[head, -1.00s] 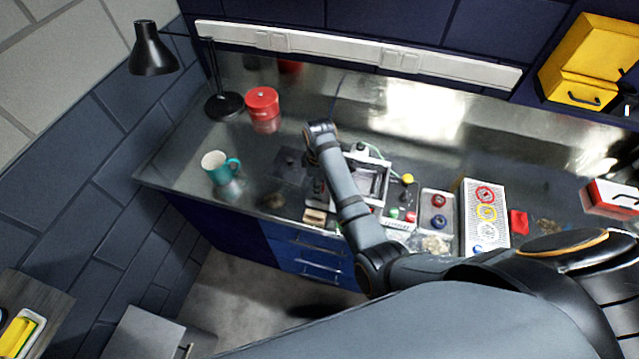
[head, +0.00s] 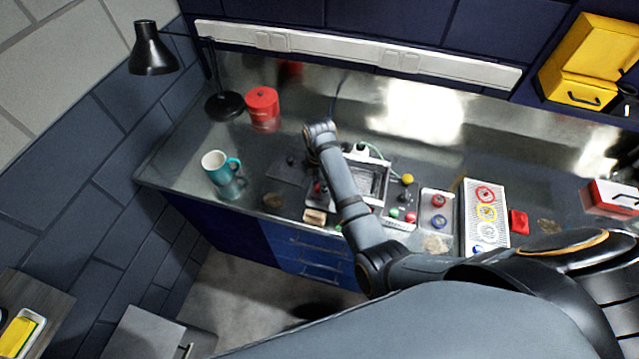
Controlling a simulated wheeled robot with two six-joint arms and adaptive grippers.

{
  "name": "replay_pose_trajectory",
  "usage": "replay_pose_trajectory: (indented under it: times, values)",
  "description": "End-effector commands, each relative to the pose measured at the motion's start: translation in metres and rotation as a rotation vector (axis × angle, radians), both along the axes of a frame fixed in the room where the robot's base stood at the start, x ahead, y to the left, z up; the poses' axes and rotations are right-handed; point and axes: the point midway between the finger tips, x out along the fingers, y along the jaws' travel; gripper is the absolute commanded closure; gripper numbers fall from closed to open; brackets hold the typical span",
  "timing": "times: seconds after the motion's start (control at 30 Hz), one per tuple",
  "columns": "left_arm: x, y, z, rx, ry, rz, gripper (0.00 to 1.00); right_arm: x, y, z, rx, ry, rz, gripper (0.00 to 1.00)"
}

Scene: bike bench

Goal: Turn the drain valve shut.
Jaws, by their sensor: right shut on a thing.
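My right arm reaches in from the lower right across the bench. Its wrist points down beside a boxy grey unit (head: 366,180) with a recessed basin. My right gripper (head: 318,188) is low at the unit's left side, mostly hidden by my own forearm and wrist. It is shut on a small part there, which I take to be the drain valve. The valve's handle and its angle cannot be made out. A bit of red and dark shows beside the forearm. My left gripper is not in view.
Left of the unit are a dark plate (head: 286,170), a teal mug (head: 217,166), a red canister (head: 262,103) and a black lamp (head: 153,58). To the right are a two-knob panel (head: 437,205) and a white perforated box (head: 484,215).

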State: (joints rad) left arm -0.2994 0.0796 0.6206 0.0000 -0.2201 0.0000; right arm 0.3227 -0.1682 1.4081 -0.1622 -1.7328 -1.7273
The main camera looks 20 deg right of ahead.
Motion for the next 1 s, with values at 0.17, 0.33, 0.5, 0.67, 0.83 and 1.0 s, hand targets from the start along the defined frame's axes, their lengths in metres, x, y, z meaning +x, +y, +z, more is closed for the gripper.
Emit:
replay_pose_trajectory:
  times: [0.17, 0.33, 0.5, 0.67, 0.83, 1.0]
  values:
    - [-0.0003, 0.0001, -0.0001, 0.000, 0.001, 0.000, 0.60, -0.0004, 0.0000, -0.0005, 0.001, 0.001, 0.040, 1.00]
    - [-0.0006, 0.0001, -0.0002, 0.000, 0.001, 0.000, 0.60, -0.0004, 0.0001, -0.0005, 0.001, 0.001, 0.052, 1.00]
    - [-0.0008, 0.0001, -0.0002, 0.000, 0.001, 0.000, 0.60, -0.0004, 0.0002, -0.0005, 0.001, 0.001, 0.052, 1.00]
    - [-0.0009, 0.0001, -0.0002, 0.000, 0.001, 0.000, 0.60, -0.0005, 0.0003, -0.0005, 0.001, 0.001, 0.052, 0.72]
    - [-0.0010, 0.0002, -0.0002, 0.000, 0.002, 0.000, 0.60, -0.0003, 0.0002, -0.0004, 0.001, 0.001, 0.051, 0.49]
    - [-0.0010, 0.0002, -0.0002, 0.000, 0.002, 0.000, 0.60, -0.0002, 0.0003, -0.0002, 0.001, 0.000, 0.051, 0.49]
